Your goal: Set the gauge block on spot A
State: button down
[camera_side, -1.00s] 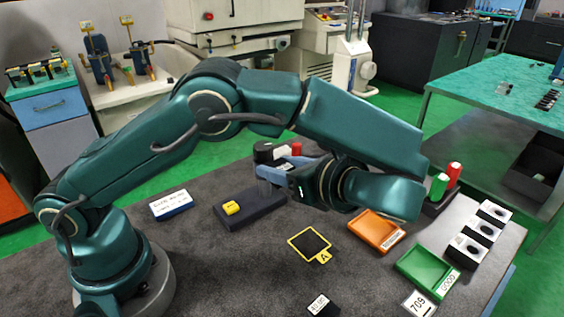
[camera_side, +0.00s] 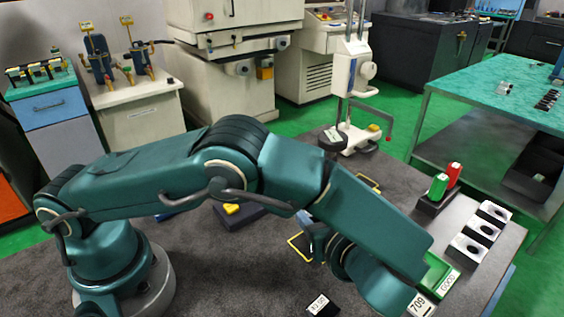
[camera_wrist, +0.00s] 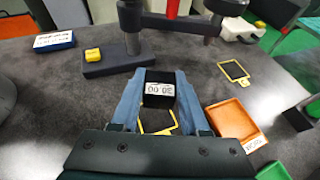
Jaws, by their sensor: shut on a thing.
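My gripper (camera_wrist: 159,85) is shut on a dark gauge block (camera_wrist: 158,89) with a white number label, held between its two blue fingers in the wrist view. Below the block, a yellow-outlined dark spot (camera_wrist: 157,121) shows between the fingers, partly covered. The held block is hidden there. I cannot tell the gap between the block and the table.
A second yellow-outlined spot (camera_wrist: 235,72) lies empty farther back. A dark stand (camera_wrist: 118,62) with a yellow button is behind the block. A dark labelled piece (camera_side: 322,305) lies near the front.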

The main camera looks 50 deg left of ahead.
jog(key=shift+f, duration=2.9)
jog(key=shift+c, duration=2)
grip_release()
jog(key=shift+f, duration=0.1)
